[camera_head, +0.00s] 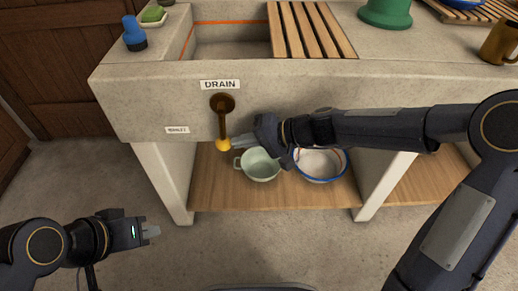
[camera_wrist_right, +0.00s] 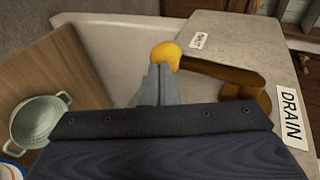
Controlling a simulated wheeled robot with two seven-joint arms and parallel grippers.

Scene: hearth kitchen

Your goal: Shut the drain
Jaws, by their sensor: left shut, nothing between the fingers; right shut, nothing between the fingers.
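The drain lever (camera_head: 223,122) is a brown handle with a yellow knob (camera_head: 223,144) on the front of the stone sink, under a DRAIN label (camera_head: 219,84). In the head view it hangs straight down from its round pivot. My right gripper (camera_head: 233,142) is shut and empty, its tips at the right side of the knob. In the right wrist view the fingertips (camera_wrist_right: 157,80) are right at the yellow knob (camera_wrist_right: 166,55); I cannot tell whether they touch. My left gripper (camera_head: 152,231) is shut and empty, low at the left, away from the sink.
A smaller label (camera_head: 177,130) sits left of the lever. A pale green pot (camera_head: 261,166) and a white blue-rimmed basin (camera_head: 320,166) stand on the wooden shelf (camera_head: 215,190) below. A slatted rack (camera_head: 310,30) covers part of the sink basin (camera_head: 232,48). The floor in front is clear.

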